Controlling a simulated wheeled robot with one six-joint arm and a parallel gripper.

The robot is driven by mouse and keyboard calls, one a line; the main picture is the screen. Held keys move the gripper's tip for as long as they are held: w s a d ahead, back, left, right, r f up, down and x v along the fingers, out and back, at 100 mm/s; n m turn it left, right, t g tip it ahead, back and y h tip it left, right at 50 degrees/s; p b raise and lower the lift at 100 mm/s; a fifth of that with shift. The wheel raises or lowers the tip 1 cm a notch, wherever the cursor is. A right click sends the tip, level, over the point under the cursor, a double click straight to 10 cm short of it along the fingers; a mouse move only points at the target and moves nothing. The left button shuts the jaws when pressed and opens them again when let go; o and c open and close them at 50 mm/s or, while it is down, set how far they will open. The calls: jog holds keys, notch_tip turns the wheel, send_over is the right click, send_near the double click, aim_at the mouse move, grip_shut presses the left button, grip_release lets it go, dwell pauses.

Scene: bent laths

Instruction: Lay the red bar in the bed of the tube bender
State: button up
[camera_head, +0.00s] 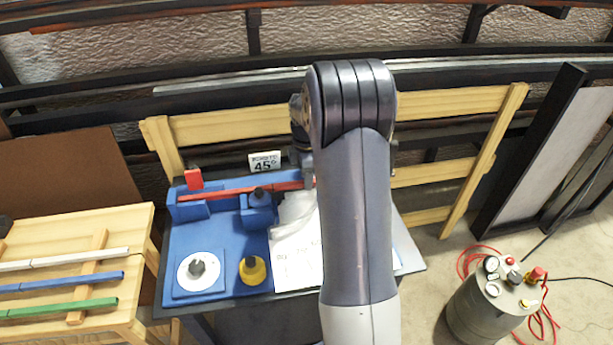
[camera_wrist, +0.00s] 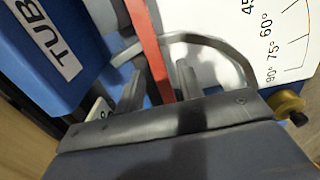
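The blue tube bender (camera_head: 225,225) stands on a dark table, with a white round dial and a yellow knob on its front. The red bar (camera_head: 228,193) runs along the bender's back part, past the dark-topped blue block; its right end is hidden behind my arm. I cannot tell whether it rests fully on the bed. In the wrist view the red bar (camera_wrist: 147,40) passes between the two fingers of my gripper (camera_wrist: 158,75), with a gap on each side. My gripper is open there. In the head view my arm hides it.
A wooden rack (camera_head: 75,250) at left holds white, blue and green bars. A white angle sheet (camera_head: 296,255) lies beside the bender, and a "45°" card (camera_head: 265,162) stands behind. A red block (camera_head: 194,179) rises at the bender's left. A grey tank (camera_head: 490,305) with red hose stands right.

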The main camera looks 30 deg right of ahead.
notch_tip(320, 180, up, 12)
jog(key=p, duration=0.1)
dwell(0.5)
jog(key=shift+f+b, duration=0.5)
jog(key=shift+f, duration=4.15)
jog(key=shift+f, duration=0.1)
